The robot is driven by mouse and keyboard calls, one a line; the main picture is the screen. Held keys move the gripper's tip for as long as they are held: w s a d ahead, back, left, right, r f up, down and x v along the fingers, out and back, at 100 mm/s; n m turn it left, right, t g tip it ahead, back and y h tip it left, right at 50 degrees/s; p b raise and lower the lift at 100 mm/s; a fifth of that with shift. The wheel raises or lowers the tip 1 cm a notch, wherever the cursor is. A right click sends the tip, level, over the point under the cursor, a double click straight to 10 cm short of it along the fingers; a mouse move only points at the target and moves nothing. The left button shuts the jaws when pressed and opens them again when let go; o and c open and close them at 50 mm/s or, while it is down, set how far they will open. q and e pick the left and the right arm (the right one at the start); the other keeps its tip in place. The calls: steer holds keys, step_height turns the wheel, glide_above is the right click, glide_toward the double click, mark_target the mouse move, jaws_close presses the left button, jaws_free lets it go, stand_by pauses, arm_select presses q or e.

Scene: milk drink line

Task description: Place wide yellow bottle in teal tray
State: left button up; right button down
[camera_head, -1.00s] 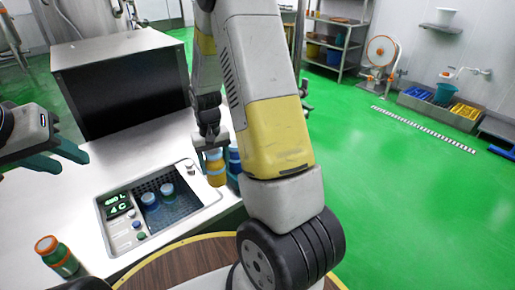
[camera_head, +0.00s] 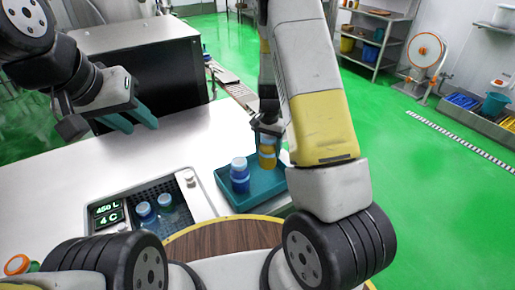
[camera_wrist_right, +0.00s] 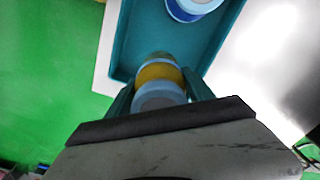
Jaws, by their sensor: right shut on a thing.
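The wide yellow bottle (camera_head: 267,157) is held upright in my right gripper (camera_head: 268,133), over the far right part of the teal tray (camera_head: 262,198). In the right wrist view the yellow bottle (camera_wrist_right: 158,74) sits between the teal fingers of the right gripper (camera_wrist_right: 160,95), with the teal tray (camera_wrist_right: 126,45) behind it. I cannot tell whether its base touches the tray floor. A blue bottle with a white cap (camera_head: 239,176) stands in the tray, left of the yellow one. My left gripper (camera_head: 133,121) is open and empty above the white counter.
Left of the tray, a recessed cooler (camera_head: 155,203) with a digital display holds blue and green bottles. An orange-capped bottle (camera_head: 18,265) is at the lower left. A black box machine (camera_head: 150,75) stands behind. The counter between is clear.

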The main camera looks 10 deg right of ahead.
mark_target(268, 136)
steer(key=shift+f, duration=2.8)
steer(key=shift+f, duration=0.15)
steer(key=shift+c, duration=2)
jaws_free()
step_height(268, 136, up, 12)
steer(key=shift+r, duration=0.1)
steer(key=s+a+r+n+t+y, duration=0.15)
steer(key=s+r, duration=0.25)
steer(key=r, duration=0.6)
steer(key=s+r+n+t, duration=0.2)
steer(key=s+r+n, duration=0.1)
steer(key=s+r, duration=0.5)
steer(key=s+a+r+n+t, duration=0.1)
steer(key=s+r+n+t, duration=0.1)
steer(key=s+r, duration=0.6)
steer(key=s+n, duration=0.1)
steer(key=s, duration=0.3)
steer(key=shift+s+a+t+y, duration=0.25)
steer(key=shift+s+t+y, duration=0.1)
